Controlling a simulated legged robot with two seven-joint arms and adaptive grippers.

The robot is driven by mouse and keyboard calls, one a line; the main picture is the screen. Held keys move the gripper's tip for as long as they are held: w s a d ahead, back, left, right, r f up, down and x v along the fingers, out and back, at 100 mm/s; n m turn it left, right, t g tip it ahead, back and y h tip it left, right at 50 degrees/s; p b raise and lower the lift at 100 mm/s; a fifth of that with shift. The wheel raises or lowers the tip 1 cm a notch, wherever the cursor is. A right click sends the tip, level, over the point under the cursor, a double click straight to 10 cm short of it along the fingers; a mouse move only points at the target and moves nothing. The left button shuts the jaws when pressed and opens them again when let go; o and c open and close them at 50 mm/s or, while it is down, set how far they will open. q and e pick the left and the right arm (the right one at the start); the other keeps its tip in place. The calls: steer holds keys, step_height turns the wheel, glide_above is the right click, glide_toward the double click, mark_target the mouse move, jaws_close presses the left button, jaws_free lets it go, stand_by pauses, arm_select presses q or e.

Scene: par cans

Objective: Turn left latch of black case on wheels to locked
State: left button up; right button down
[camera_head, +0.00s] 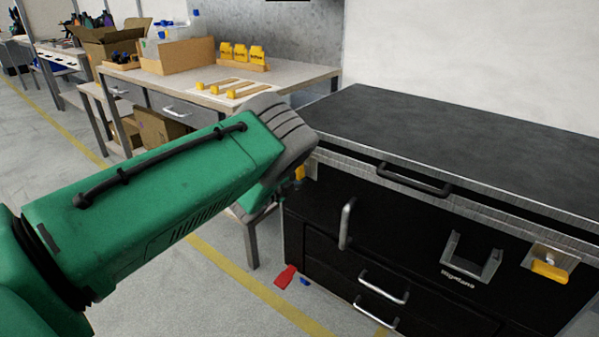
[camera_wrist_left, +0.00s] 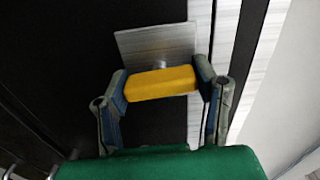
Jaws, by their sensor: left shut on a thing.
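The black case on wheels (camera_head: 430,130) stands at the right, with a dark lid over a black drawer front. Its left latch, a yellow handle on a metal plate, shows in the left wrist view (camera_wrist_left: 160,84); only a small yellow bit shows in the head view (camera_head: 299,172). My left gripper (camera_wrist_left: 163,88) is shut on the yellow handle, one finger at each end. In the wrist view the handle lies nearly level across the picture. My green forearm and wrist hide most of this gripper in the head view. My right gripper is not in view.
The case's right latch (camera_head: 549,270) has a yellow handle too. Metal drawer handles (camera_head: 347,222) stick out from the front. A workbench (camera_head: 290,80) with yellow parts and boxes stands behind. A red object (camera_head: 285,277) and a small blue one lie on the floor.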

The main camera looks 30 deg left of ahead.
arm_select(q)
steer(key=shift+s+d+f+m, duration=0.1)
steer(key=shift+d+f+m, duration=0.25)
steer(key=shift+m, duration=0.35)
steer(key=o, duration=1.1)
steer(key=shift+a, duration=0.1)
steer(key=shift+o, duration=0.4)
steer(key=shift+r, duration=0.15)
steer(key=shift+s+a, duration=0.15)
steer(key=shift+s, duration=0.3)
steer(key=s, duration=1.1)
steer(key=shift+a, duration=0.35)
